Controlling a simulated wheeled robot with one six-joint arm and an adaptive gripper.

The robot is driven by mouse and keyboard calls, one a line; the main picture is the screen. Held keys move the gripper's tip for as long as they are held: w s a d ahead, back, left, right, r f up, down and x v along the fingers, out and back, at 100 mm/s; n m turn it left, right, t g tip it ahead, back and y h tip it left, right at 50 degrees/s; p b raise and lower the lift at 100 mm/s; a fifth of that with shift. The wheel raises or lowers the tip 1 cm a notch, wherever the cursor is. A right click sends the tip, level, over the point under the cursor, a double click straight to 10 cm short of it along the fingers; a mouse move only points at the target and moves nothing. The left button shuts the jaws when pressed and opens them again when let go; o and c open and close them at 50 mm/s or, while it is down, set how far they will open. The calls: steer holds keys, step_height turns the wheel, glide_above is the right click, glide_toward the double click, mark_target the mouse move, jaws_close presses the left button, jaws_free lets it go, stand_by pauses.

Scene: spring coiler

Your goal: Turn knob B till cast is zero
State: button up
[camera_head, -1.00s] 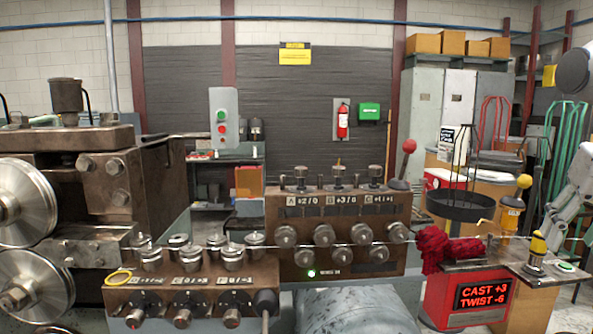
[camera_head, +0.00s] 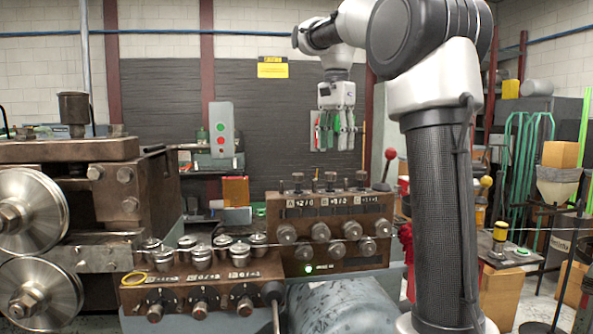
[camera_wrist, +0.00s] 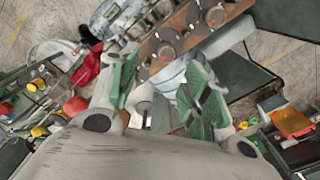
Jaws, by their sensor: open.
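The brown roller block (camera_head: 345,228) stands at centre in the head view, with small upright knobs marked A, B and C along its top. Knob B (camera_head: 330,178) is the middle one, and its dial strip (camera_head: 335,202) is too small to read surely. My gripper (camera_head: 335,140) hangs above the block, pointing down, clear of the knobs. It is open and empty, with its green-padded fingers (camera_wrist: 157,78) spread in the wrist view. The block with its rollers (camera_wrist: 175,42) shows beyond the fingers there. The cast and twist display is hidden behind my arm.
A second block (camera_head: 200,290) with rollers and lower knobs stands front left. A wire runs right from the rollers. A red-balled lever (camera_head: 389,155) rises at the block's right end. A yellow-topped post (camera_head: 499,238) stands further right.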

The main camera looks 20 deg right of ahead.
mark_target(330, 182)
steer(key=shift+w+a, duration=0.35)
steer(key=shift+w, duration=0.05)
steer(key=shift+w+a+f, duration=0.1)
steer(key=shift+a+f, duration=0.05)
steer(key=shift+f, duration=0.15)
step_height(330, 182, down, 7)
steer(key=shift+f, duration=0.1)
steer(key=c, duration=1)
